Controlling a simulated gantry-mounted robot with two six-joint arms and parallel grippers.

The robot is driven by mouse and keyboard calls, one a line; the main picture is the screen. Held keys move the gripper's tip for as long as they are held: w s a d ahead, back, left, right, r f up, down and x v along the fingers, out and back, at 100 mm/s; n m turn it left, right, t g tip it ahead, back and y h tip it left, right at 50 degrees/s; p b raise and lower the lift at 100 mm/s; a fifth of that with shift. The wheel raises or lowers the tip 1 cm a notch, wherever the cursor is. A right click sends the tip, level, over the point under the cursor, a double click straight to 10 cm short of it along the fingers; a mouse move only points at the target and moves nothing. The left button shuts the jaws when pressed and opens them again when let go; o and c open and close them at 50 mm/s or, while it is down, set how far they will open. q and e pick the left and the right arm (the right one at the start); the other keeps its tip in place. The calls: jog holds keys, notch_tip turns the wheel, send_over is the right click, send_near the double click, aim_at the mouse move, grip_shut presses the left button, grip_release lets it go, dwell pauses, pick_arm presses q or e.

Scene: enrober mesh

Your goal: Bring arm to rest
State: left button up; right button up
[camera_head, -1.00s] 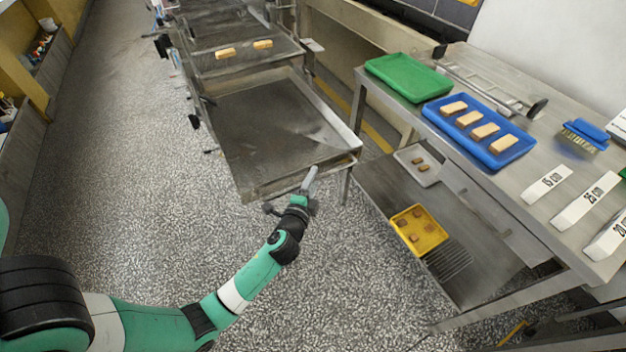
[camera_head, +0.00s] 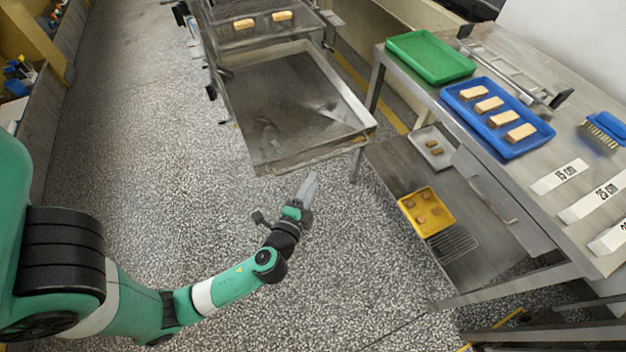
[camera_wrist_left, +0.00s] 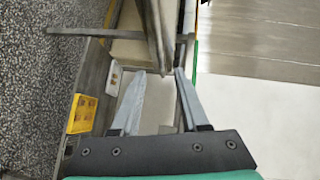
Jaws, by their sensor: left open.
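My left arm (camera_head: 233,285) comes in from the lower left of the head view, over the speckled floor. Its gripper (camera_head: 308,188) is near the front edge of the metal mesh machine (camera_head: 290,105) and appears apart from it. In the left wrist view the gripper's two grey fingers (camera_wrist_left: 158,88) stand apart with nothing between them. My right gripper does not show in the head view.
A steel table (camera_head: 545,165) on the right bears a green tray (camera_head: 430,57) and a blue tray (camera_head: 448,98) with several bars. A yellow tray (camera_head: 447,229) and a white tray (camera_head: 424,137) sit on its lower shelf. Two bars (camera_head: 282,16) lie on the machine. The left floor is clear.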

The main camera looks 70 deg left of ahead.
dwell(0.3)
pick_arm(q)
jog(key=w+d+r+n+t+p, duration=0.25)
jog(key=w+r, duration=0.25)
jog(key=r, duration=0.8)
jog(key=w+d+r+n+t+p, duration=0.1)
jog(key=w+r+n+t+p, duration=0.2)
jog(key=r, duration=1.1)
jog(key=w+d+r+n+t+p, duration=0.1)
jog(key=w+d+r+p, duration=0.15)
jog(key=w+r, duration=0.7)
jog(key=s+d+r+n+t+h+p, duration=0.1)
jog(key=s+d+r+t+p, duration=0.15)
jog(key=r, duration=0.85)
jog(key=s+d+r+n+t+h+p, duration=0.1)
jog(key=s+d+r+n+t+h, duration=0.2)
jog(key=r, duration=0.9)
jog(key=s+d+r+m+t+h, duration=0.4)
jog(key=s+d+r+m+h, duration=0.15)
jog(key=d+r+h, duration=0.35)
notch_tip(320, 180, up, 36)
jog(key=n+h+p, duration=0.1)
jog(key=p, duration=3.7)
jog(key=shift+s+a+r, duration=0.15)
jog(key=shift+s+a, duration=0.1)
jog(key=shift+a, duration=0.2)
